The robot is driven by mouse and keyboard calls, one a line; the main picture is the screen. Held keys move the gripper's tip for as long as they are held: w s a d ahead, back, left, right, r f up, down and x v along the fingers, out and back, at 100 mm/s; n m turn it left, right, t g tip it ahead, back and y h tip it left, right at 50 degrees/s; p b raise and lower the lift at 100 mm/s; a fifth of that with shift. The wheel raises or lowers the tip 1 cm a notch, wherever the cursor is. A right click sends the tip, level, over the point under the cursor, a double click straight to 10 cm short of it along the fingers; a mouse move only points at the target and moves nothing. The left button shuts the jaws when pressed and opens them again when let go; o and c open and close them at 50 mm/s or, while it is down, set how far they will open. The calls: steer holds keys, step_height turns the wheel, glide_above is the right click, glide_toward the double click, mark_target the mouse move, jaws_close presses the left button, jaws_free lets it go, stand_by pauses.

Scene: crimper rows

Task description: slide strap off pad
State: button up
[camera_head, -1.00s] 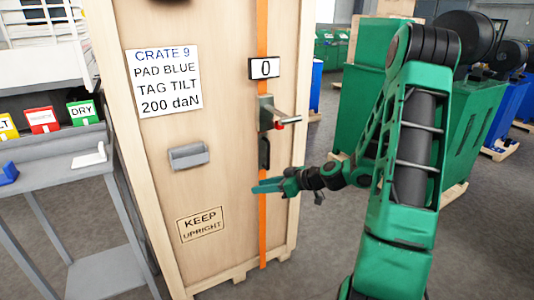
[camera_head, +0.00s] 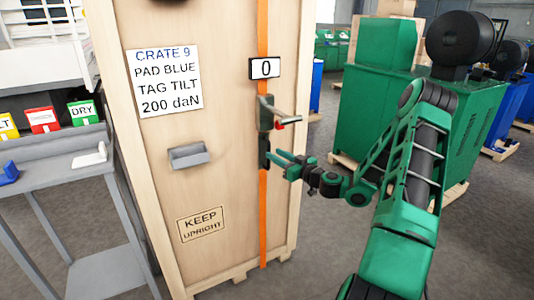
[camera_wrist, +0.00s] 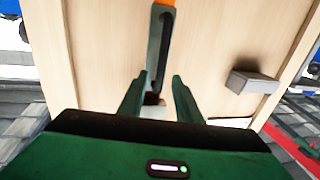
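The orange strap (camera_head: 263,215) runs vertically down the front of the wooden crate (camera_head: 215,120). A dark narrow pad (camera_head: 264,151) sits on the strap line, below a grey-green tensioner (camera_head: 266,113) with a lever and red tip. My gripper (camera_head: 277,163) is open at pad height, just right of the pad in the head view. In the wrist view the pad (camera_wrist: 159,45) lies in line between my two open fingers (camera_wrist: 160,75), with a bit of orange strap (camera_wrist: 164,3) beyond it. I cannot tell whether the fingers touch it.
A display reading 0 (camera_head: 265,68) is above the tensioner. A grey holder (camera_head: 188,155) is fixed left of the strap. A grey bench (camera_head: 55,150) with coloured cards stands left. Green machinery (camera_head: 410,110) stands behind my arm, with open floor between it and the crate.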

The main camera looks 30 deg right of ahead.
steer(key=shift+w+a, duration=0.25)
steer(key=shift+w, duration=1.05)
steer(key=shift+w+a, duration=0.2)
steer(key=shift+w, duration=1.1)
steer(key=shift+c, duration=0.7)
jaws_close()
